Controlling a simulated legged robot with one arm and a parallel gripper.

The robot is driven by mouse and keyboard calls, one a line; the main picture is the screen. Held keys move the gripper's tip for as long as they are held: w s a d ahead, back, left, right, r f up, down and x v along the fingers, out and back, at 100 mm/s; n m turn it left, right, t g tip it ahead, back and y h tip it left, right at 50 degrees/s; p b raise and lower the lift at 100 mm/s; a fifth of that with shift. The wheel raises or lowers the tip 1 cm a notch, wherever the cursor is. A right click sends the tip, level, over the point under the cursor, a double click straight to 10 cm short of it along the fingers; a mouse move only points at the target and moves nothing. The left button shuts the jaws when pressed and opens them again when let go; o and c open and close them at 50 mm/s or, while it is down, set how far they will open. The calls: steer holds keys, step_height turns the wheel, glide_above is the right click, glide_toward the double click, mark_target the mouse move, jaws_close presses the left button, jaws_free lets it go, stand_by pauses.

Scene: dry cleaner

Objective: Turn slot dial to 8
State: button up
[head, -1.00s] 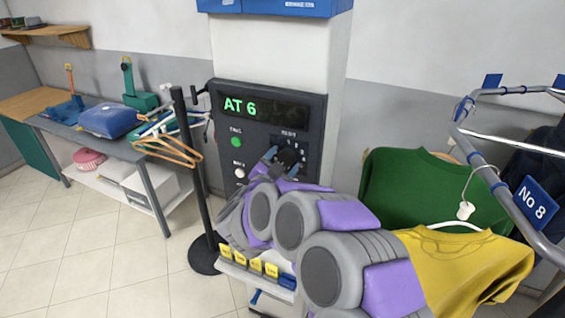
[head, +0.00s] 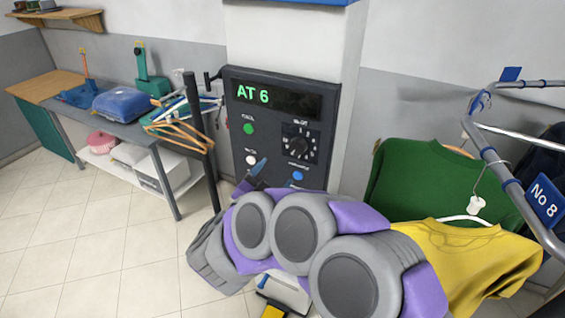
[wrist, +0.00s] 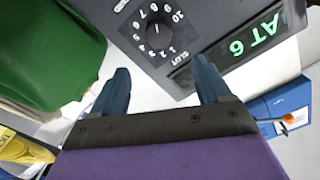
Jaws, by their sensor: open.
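The slot dial (head: 299,147) is a round black knob on a square numbered plate, on the dark control panel's right side. It also shows in the wrist view (wrist: 157,40), where I cannot read for certain which number its pointer marks. The green display (head: 275,98) above it reads "AT 6"; it also shows in the wrist view (wrist: 252,36). My gripper (head: 275,177) is open and empty, below the dial in the head view. In the wrist view its two blue fingers (wrist: 162,70) stand apart, with the dial beyond them and not between them.
The panel has a green button (head: 249,128), a white button (head: 251,159) and a blue button (head: 298,175). A black post (head: 198,140) with hangers stands left. Green (head: 430,180) and yellow (head: 470,265) garments hang on the right beside the "No 8" tag (head: 543,199).

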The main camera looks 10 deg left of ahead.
steer(key=shift+v, duration=2.3)
steer(key=w+a+r+n+g+y, duration=0.2)
steer(key=w+a+r+n+y, duration=0.15)
steer(key=y, duration=0.55)
steer(key=s+d+f+n+g+h+b, duration=0.1)
steer(key=s+d+f+g, duration=0.3)
steer(key=s+d, duration=0.5)
steer(key=s+d+f+n+g+h+b, duration=0.1)
steer(key=s+d+f+n+g, duration=0.2)
steer(key=s+d+g, duration=0.4)
steer(key=s+d+f+n+g+b, duration=0.2)
steer(key=s+d+f+g, duration=0.3)
steer(key=s+d, duration=0.7)
steer(key=s, duration=0.9)
steer(key=shift+d+g+h, duration=0.4)
